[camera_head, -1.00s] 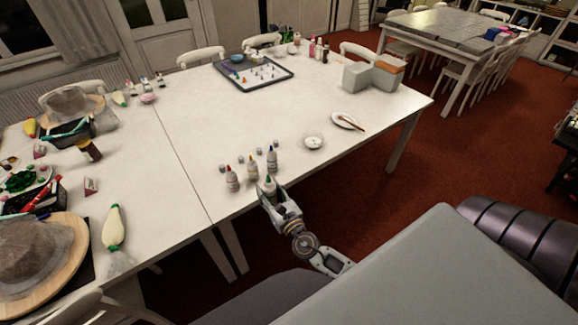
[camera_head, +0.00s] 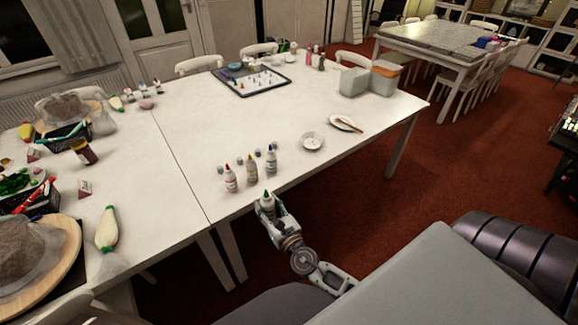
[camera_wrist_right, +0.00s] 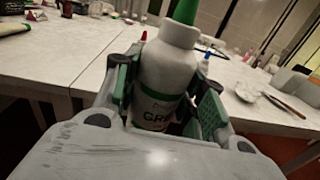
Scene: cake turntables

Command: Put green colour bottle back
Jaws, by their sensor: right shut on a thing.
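The green colour bottle (camera_head: 267,201), white with a green pointed cap, is upright in my right gripper (camera_head: 270,212) at the table's front edge. In the right wrist view the same bottle (camera_wrist_right: 163,80) stands between the two fingers of the right gripper (camera_wrist_right: 160,95), which are shut on it; its label is partly hidden. A red-capped bottle (camera_head: 231,179), an orange-capped bottle (camera_head: 252,169) and a blue-capped bottle (camera_head: 271,160) stand in a row on the white table (camera_head: 330,100), just beyond the gripper. My left gripper is not in view.
Small grey caps (camera_head: 239,160) lie behind the bottle row. A white bowl (camera_head: 312,141) and a plate with a brush (camera_head: 346,124) are to the right. A dark tray (camera_head: 251,80) lies farther back.

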